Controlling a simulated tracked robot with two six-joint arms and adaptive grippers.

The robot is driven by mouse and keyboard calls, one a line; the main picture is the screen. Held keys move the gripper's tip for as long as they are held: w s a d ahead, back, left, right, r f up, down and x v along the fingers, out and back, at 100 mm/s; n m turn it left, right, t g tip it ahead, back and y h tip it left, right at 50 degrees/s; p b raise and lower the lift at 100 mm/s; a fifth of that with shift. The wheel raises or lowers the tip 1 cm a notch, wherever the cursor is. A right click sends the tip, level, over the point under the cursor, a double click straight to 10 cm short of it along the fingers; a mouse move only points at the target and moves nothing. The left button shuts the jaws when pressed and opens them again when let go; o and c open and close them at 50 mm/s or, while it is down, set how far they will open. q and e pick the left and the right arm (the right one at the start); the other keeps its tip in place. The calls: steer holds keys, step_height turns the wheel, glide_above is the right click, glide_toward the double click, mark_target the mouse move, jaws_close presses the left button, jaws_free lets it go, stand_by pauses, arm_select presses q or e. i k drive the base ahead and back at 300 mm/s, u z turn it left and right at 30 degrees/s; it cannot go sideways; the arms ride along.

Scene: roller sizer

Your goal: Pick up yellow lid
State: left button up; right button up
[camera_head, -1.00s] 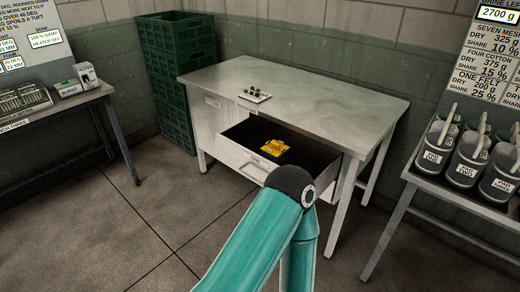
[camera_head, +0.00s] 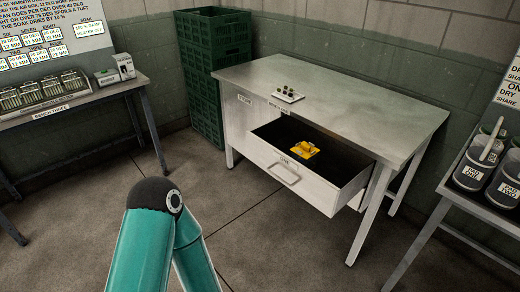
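A small yellow object (camera_head: 304,150), which looks like the yellow lid, lies inside the open drawer (camera_head: 300,182) of the metal desk (camera_head: 340,100). The drawer is pulled out at the front and its inside is dark. A teal arm link of mine with a black joint shows at the lower left of the drawer, apart from it. Neither gripper shows in this view.
A small plate with several dark knobs (camera_head: 287,95) sits on the desk top. Green crates (camera_head: 215,75) are stacked behind the desk. A bench (camera_head: 70,112) with racks stands left, and a table (camera_head: 480,204) with grey canisters (camera_head: 472,170) right. The floor before the desk is clear.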

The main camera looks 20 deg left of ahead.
mark_target(307, 151)
steer(key=u, duration=0.7)
steer(key=i, duration=1.05)
steer(key=z, duration=0.1)
steer(key=k, duration=0.9)
steer(key=u, duration=0.2)
steer(key=i, duration=0.7)
